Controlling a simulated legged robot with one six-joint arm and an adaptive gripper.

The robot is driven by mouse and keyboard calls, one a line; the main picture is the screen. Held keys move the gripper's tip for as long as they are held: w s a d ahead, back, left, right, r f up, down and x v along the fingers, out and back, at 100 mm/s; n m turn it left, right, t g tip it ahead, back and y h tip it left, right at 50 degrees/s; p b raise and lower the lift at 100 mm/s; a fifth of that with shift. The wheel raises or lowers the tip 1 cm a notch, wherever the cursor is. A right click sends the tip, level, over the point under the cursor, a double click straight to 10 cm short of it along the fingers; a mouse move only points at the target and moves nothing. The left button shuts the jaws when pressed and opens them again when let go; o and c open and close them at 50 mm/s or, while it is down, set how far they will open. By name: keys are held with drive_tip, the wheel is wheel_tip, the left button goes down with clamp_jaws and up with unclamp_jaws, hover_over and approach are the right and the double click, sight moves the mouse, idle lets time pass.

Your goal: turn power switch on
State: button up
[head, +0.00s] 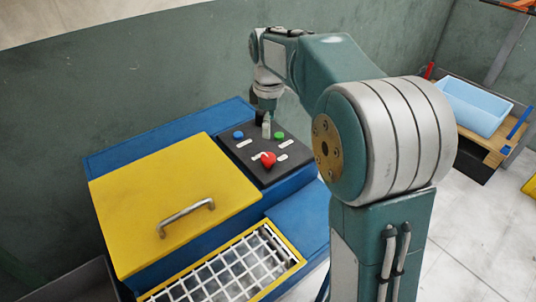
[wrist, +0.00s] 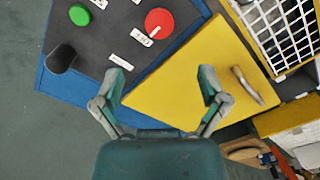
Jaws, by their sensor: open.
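The dark control panel (head: 255,148) has a blue button (head: 238,135), a green button (head: 280,135) and a red button (head: 268,160), with small white labels too small to read. The green button (wrist: 79,16) and red button (wrist: 159,22) also show in the wrist view. A dark upright cylinder (wrist: 60,57) stands near the panel's outer edge; I cannot tell which control is the power switch. My gripper (head: 266,126) is over the rear of the panel. Its fingers (wrist: 163,88) are spread and empty in the wrist view. The blue button is not visible there.
A yellow lid (head: 165,190) with a metal handle (head: 187,217) lies left of the panel. A white grid (head: 245,265) in a yellow frame is in front. A dark green wall (head: 130,75) rises close behind. A blue tray (head: 475,105) stands far right.

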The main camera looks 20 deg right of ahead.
sight(268, 156)
wheel_tip(268, 156, down, 11)
drive_tip(key=shift+w+a+f, duration=0.1)
drive_tip(key=shift+w, duration=0.05)
idle(0.4)
drive_tip(key=c, duration=1.1)
